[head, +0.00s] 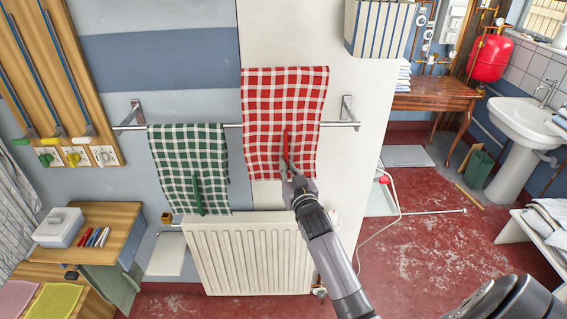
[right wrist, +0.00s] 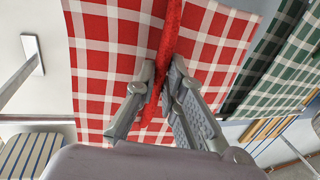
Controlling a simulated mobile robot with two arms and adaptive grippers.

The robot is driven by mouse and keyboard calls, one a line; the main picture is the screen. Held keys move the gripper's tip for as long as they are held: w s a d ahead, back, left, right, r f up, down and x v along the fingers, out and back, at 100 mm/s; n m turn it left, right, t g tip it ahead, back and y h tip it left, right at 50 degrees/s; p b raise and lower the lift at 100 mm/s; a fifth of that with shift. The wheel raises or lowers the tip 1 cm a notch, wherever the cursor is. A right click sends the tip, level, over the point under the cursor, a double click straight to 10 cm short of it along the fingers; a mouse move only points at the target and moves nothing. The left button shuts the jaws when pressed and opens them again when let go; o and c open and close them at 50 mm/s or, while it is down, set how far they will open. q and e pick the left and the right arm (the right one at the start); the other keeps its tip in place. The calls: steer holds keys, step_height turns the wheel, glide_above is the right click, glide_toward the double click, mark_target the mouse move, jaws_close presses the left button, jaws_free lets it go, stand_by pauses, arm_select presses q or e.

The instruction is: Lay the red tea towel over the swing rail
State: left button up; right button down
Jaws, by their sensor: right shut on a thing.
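The red-and-white checked tea towel (head: 285,95) is spread nearly flat and upright in front of the rail. Its upper part reaches well above the rail, and it hides the stretch behind it. My right gripper (head: 287,168) is shut on the towel's narrow upright red ridge, low on its front. In the right wrist view the fingers (right wrist: 158,88) stand on either side of this ridge (right wrist: 170,30). The metal rail (head: 335,124) shows on both sides of the red towel. Whether the towel touches it I cannot tell. My left gripper is out of view.
A green checked towel (head: 188,160) hangs over the rail to the left. A white radiator (head: 250,260) stands below. A striped box (head: 378,25) is on the wall at upper right. A wooden cabinet (head: 105,225) stands at left; red floor (head: 410,250) is open at right.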

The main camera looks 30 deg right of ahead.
mark_target(284, 92)
step_height(284, 92, up, 5)
steer(key=p, duration=0.3)
steer(key=shift+p, duration=0.35)
steer(key=shift+r, duration=0.25)
step_height(284, 92, up, 14)
steer(key=shift+f, duration=0.25)
steer(key=shift+r, duration=1.25)
steer(key=a+v, duration=0.1)
steer(key=v, duration=0.7)
steer(key=shift+w+a, duration=0.35)
steer(key=shift+a, duration=0.05)
